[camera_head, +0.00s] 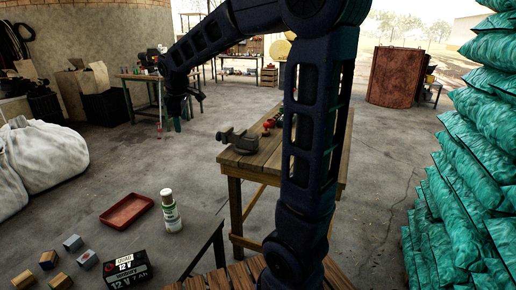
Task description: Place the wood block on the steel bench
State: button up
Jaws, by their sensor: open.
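Several small blocks lie at the lower left on a grey table that looks like the steel bench (165,250). Some show brown, wood-like faces, such as one block (47,260) and another at the front edge (25,281); I cannot tell which one is the wood block. A grey-blue block (72,243) lies behind them. My gripper (180,116) is open, hanging in the air at the upper left, well beyond and above the blocks in the picture. It is small and dark here, and I see nothing held in it.
The grey table also bears a red tray (127,211), a white-and-green bottle (171,212) and a black 12 V battery (126,269). A wooden workbench (262,163) with a vise (238,140) stands mid-picture. White sacks (40,163) lie left; green sacks (470,200) are stacked right.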

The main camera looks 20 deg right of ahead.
jog(key=s+d+r+m, duration=0.1)
jog(key=s+d+m, duration=0.5)
jog(key=s+d, duration=0.6)
jog(key=s+d+f+m, duration=0.2)
jog(key=s+d+m, duration=0.1)
jog(key=s, duration=0.4)
jog(key=s+d+f+m, duration=0.2)
jog(key=s+d+m, duration=0.2)
jog(key=s, duration=0.2)
jog(key=shift+s+d+f+t, duration=0.15)
jog(key=shift+s+t, duration=0.2)
jog(key=shift+t, duration=0.05)
